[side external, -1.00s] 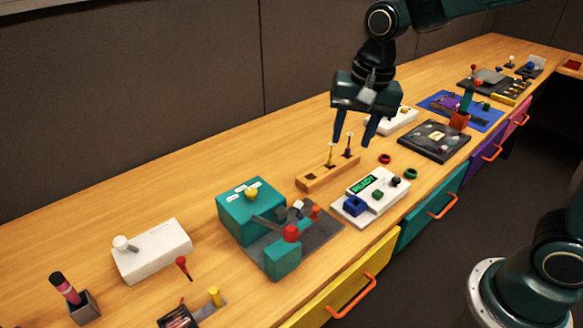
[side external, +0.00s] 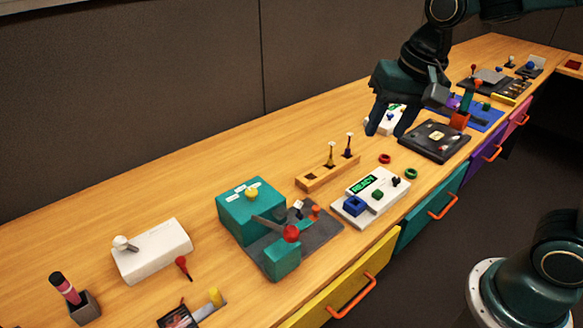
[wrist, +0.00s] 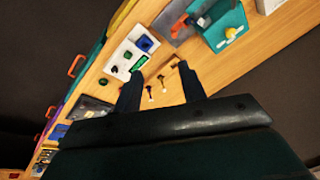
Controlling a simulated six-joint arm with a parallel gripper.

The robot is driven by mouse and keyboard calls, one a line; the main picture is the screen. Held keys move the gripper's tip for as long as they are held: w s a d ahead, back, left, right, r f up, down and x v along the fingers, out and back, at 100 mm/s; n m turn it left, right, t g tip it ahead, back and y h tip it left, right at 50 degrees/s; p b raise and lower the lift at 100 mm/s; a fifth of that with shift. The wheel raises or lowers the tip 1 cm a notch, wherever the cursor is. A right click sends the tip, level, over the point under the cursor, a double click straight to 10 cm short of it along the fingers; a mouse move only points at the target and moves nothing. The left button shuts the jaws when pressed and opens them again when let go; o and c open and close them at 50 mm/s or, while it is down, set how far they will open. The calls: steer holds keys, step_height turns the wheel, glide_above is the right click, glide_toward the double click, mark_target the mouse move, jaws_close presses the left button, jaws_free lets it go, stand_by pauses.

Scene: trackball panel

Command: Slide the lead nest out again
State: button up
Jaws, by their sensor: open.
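No part is clearly marked as the lead nest. A white tester (side external: 362,205) with a green READY display carries a blue square socket (side external: 354,206) and a green knob (side external: 377,195); the tester also shows in the wrist view (wrist: 121,60).
A teal box with a red-knobbed lever (side external: 291,233) stands left of the tester. A white box (side external: 385,120) is partly behind my gripper. A dark panel (side external: 434,140) lies to the right. Red (side external: 384,158) and green (side external: 411,174) rings lie between. Bare wood lies behind the block.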

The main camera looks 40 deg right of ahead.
steer(key=shift+w, duration=0.1)
steer(key=m+g, duration=0.3)
glide_above(316, 207)
step_height(316, 207, down, 13)
steer(key=shift+f, duration=0.1)
step_height(316, 207, down, 14)
steer(key=shift+r, duration=0.1)
stand_by(0.8)
steer(key=shift+c, duration=0.4)
jaws_close()
